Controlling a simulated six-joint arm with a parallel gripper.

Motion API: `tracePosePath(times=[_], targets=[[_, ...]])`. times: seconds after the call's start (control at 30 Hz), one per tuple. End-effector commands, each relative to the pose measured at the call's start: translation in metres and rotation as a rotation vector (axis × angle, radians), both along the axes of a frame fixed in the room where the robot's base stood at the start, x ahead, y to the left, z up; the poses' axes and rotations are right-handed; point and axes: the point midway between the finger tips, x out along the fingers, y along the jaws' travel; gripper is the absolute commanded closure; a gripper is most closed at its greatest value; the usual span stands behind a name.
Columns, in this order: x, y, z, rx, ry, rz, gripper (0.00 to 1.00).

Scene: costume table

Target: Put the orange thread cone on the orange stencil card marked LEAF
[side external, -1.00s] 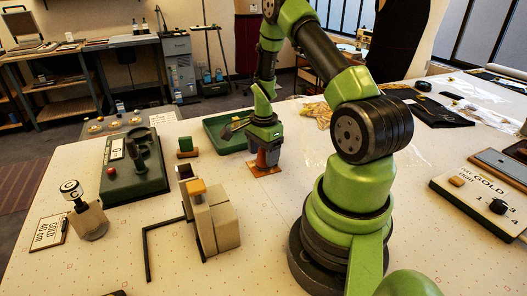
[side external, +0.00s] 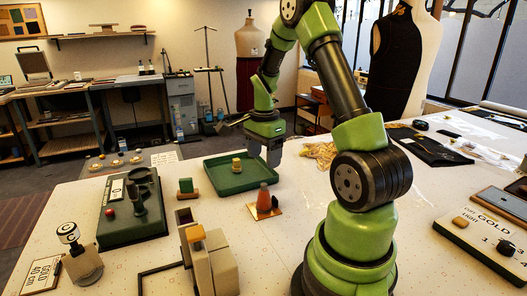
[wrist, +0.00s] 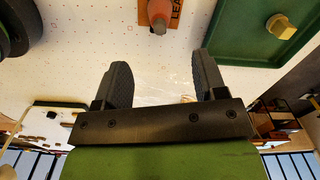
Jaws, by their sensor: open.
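The orange thread cone (side external: 264,197) stands upright on the orange stencil card (side external: 279,212), toward its left part in the side view. A dark shape shows on the card to the right of the cone. In the wrist view the cone (wrist: 159,15) is at the top edge, with the LEAF lettering on the card (wrist: 176,12) beside it. My gripper (side external: 264,162) is raised above and behind the cone, apart from it. Its two fingers (wrist: 160,62) are spread with nothing between them.
A green tray (side external: 213,186) with a yellow piece (side external: 237,164) lies behind and left of the card. Grey-beige blocks (side external: 218,268) stand in front left. A dark green stand (side external: 130,228) is farther left. White table is clear around the card.

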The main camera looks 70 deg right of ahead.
Motion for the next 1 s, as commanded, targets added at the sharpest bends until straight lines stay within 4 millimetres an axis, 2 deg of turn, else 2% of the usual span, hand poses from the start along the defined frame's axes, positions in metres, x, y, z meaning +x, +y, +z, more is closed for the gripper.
tracePosePath(times=[0.07, 0.17, 0.27, 0.37, 0.53, 0.6, 0.73, 0.9, 1.0], targets=[[0.003, 0.005, 0.011, -0.009, -0.014, 0.035, 0.35], [0.011, 0.025, 0.036, -0.036, -0.057, 0.159, 0.35], [0.018, 0.06, 0.071, -0.08, -0.129, 0.371, 0.35], [0.015, 0.104, 0.106, -0.132, -0.214, 0.625, 0.35], [-0.012, 0.173, 0.147, -0.231, -0.365, 1.055, 0.35], [-0.028, 0.195, 0.157, -0.274, -0.427, 1.219, 0.35], [-0.055, 0.224, 0.165, -0.345, -0.525, 1.464, 0.35], [-0.076, 0.241, 0.168, -0.402, -0.599, 1.637, 0.35], [-0.08, 0.243, 0.167, -0.414, -0.611, 1.669, 0.35]])
